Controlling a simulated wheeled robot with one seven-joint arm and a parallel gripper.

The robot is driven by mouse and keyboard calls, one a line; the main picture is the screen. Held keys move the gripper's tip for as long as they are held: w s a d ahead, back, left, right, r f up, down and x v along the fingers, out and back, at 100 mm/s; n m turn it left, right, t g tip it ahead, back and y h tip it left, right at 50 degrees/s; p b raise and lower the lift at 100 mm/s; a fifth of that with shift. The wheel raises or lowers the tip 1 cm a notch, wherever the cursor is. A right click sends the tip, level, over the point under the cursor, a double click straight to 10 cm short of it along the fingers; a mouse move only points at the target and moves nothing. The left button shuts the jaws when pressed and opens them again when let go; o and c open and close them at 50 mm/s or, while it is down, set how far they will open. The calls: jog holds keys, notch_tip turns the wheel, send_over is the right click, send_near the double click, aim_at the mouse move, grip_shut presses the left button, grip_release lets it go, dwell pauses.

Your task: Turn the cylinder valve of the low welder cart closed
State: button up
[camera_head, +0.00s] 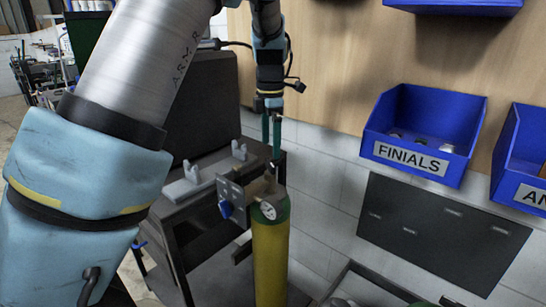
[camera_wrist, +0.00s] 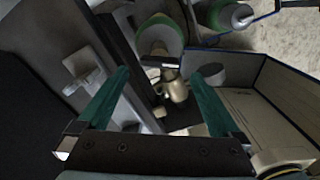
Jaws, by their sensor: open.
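The welder cart (camera_head: 190,235) is dark and stands in the middle of the head view. A yellow gas cylinder (camera_head: 270,262) with a green shoulder stands upright at its right side. In the wrist view, my gripper (camera_wrist: 159,76) is open, with the metal valve fitting (camera_wrist: 175,88) between and beyond the fingers. The green shoulder (camera_wrist: 160,36) shows above it. I cannot tell whether a finger touches the valve.
A blue bin labelled FINIALS (camera_head: 424,132) hangs on the wall at right. A dark panel (camera_head: 442,232) is below it. Another green-topped cylinder (camera_wrist: 232,15) shows in the wrist view.

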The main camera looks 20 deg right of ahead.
aim_at(270, 162)
jog(key=shift+a+f+p, duration=0.1)
jog(key=shift+f+p, duration=0.35)
jog(key=shift+f, duration=2.35)
jog(key=shift+c, duration=0.2)
jog(key=c, duration=1.2)
